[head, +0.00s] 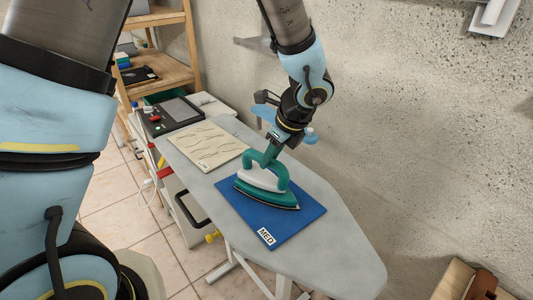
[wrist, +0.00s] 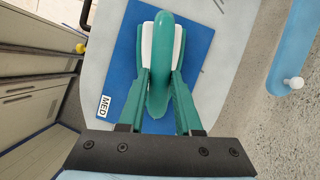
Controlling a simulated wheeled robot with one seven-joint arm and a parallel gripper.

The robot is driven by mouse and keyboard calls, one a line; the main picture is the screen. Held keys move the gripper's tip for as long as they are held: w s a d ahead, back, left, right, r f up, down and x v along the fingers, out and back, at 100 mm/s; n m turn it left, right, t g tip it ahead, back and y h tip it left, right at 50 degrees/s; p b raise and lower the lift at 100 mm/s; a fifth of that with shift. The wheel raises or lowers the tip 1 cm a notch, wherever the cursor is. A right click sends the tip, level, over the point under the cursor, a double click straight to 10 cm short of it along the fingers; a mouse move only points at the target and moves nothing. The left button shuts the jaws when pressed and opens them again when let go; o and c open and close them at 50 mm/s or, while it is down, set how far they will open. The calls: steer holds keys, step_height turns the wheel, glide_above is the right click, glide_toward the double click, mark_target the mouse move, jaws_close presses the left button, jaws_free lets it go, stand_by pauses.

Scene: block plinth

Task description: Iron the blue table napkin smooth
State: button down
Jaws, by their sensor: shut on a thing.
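The blue napkin (head: 297,219) lies flat on the grey ironing board, with a white "MED" tag at its front corner. It also shows in the wrist view (wrist: 120,75). The green and white iron (head: 268,192) is over the napkin, its soleplate level and seeming to rest on the cloth. My gripper (head: 269,158) is shut on the iron's green handle from above. In the wrist view, the handle (wrist: 160,60) runs between my two green fingers. The cloth beneath the iron is hidden. The visible blue part looks mostly smooth; a few short dark lines show near its right side in the wrist view.
A beige cloth (head: 203,144) with wavy crease lines and a tag lies farther back on the ironing board (head: 345,250). A dark control panel (head: 170,115) with a red part stands beyond it. A wall runs along the right. The board's front end is clear.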

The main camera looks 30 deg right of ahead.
steer(key=s+d, duration=0.1)
steer(key=s, duration=0.9)
steer(key=shift+d, duration=0.35)
stand_by(0.7)
steer(key=shift+w, duration=0.2)
steer(key=shift+w+a+r+p, duration=0.1)
steer(key=shift+w+a+p, duration=0.2)
steer(key=shift+w, duration=1.4)
steer(key=shift+w+a+f+p, duration=0.1)
steer(key=shift+w+a+p, duration=0.2)
steer(key=shift+w, duration=1.45)
steer(key=shift+w+a+r+p, duration=0.1)
steer(key=shift+w+a+p, duration=0.15)
steer(key=shift+w, duration=1.45)
steer(key=shift+w+a+p, duration=0.2)
steer(key=shift+w, duration=0.8)
steer(key=shift+w+a+p, duration=0.15)
steer(key=shift+w+p, duration=0.05)
steer(key=shift+w, duration=0.75)
steer(key=shift+w+a+p, duration=0.2)
steer(key=shift+w, duration=0.8)
steer(key=w, duration=0.2)
steer(key=w+p, duration=0.1)
steer(key=shift+w+a, duration=0.15)
steer(key=shift+a, duration=0.15)
